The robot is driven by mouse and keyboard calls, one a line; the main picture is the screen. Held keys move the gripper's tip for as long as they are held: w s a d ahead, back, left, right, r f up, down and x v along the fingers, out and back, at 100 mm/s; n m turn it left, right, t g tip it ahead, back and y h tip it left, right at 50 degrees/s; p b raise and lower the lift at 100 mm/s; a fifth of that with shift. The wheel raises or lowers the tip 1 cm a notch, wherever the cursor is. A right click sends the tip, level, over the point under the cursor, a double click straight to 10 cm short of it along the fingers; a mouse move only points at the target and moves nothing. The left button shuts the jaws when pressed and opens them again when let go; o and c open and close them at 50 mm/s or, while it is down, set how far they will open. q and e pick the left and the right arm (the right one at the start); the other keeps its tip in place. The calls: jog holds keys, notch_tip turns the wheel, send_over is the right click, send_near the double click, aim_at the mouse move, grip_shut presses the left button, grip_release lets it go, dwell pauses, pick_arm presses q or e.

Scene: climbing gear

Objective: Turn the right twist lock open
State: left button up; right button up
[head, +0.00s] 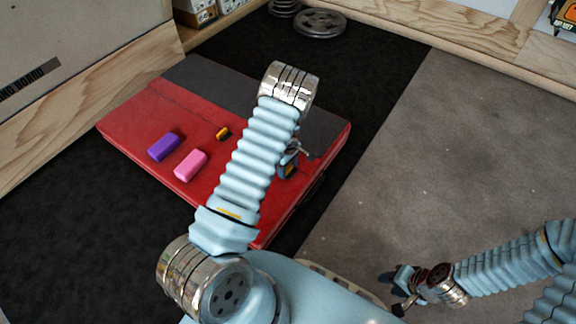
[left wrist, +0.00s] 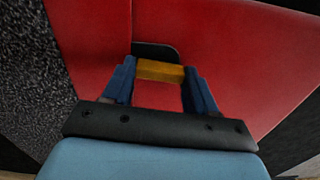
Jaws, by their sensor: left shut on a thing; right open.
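A red pad or case (head: 190,112) with a dark grey band lies on the black mat. One yellow-and-black twist lock (head: 223,133) sits on its top, left of my left arm. In the left wrist view, the yellow knob of the right twist lock (left wrist: 160,70) lies between the blue fingers of my left gripper (left wrist: 160,85), with a black base plate behind it. My left gripper (head: 289,168) is shut on this knob; in the head view the arm and gripper mostly hide it. My right gripper (head: 396,287) is open and empty, low at the right, away from the case.
A purple block (head: 164,146) and a pink block (head: 191,164) lie on the red top, left of my left arm. Weight plates (head: 320,23) lie at the back. Wooden boards (head: 480,50) edge the area. The grey carpet (head: 450,150) on the right is clear.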

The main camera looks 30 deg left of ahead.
aim_at(288, 169)
pick_arm(q)
jog(key=shift+d+n, duration=0.1)
jog(key=shift+n, duration=0.5)
jog(key=o, duration=1.1)
jog(key=shift+c, duration=0.2)
notch_tip(288, 169, up, 14)
jog(key=p, duration=0.2)
jog(key=shift+p, duration=0.4)
jog(key=shift+s, duration=0.15)
